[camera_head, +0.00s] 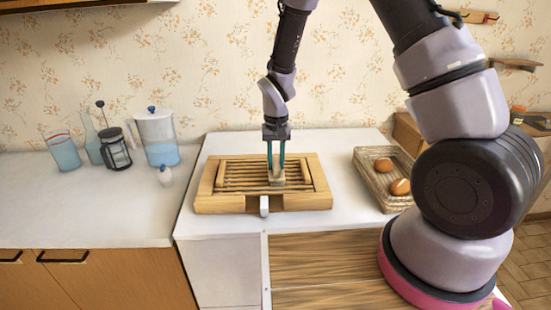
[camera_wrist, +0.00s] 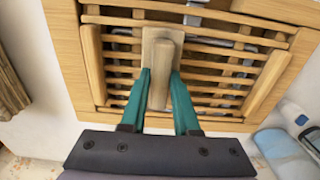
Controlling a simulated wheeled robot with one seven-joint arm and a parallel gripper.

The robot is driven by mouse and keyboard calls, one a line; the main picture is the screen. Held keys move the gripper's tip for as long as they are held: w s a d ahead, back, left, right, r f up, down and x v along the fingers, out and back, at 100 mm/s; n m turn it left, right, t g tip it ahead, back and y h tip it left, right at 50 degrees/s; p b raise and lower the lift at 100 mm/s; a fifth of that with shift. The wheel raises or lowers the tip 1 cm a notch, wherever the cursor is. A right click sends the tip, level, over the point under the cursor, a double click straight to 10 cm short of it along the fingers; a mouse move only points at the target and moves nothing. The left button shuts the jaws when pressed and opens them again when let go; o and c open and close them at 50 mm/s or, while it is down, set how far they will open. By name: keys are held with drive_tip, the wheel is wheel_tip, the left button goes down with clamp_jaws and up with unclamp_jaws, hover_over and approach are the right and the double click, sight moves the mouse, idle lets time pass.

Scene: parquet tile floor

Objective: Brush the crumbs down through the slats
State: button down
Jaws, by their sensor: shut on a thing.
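A wooden crumb board (camera_head: 225,203) with a frame and parallel slats lies flat on the white counter; its slats (camera_wrist: 215,67) fill much of the wrist view. My gripper (camera_head: 276,172) is over the slats, right of their middle in the head view, pointing down. Its teal fingers are shut on the upright wooden handle of a small brush (camera_wrist: 165,50). The brush's pale block (camera_head: 277,182) is low at the slats; I cannot tell whether it touches them. Small greyish bits show between some slats, too small to identify surely as crumbs.
A wicker basket (camera_head: 373,190) with brown eggs stands right of the board. On the left counter are a water pitcher (camera_head: 157,139), a French press (camera_head: 115,150), glassware (camera_head: 63,151) and a small white object (camera_head: 165,176). A white piece (camera_head: 264,205) is at the board's front edge.

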sight(278, 179)
drive_tip(key=shift+s+d+f, duration=0.1)
drive_tip(key=shift+s+d, duration=0.05)
drive_tip(key=shift+s, duration=2.15)
wheel_tip(278, 179, up, 7)
drive_tip(key=shift+w, duration=0.15)
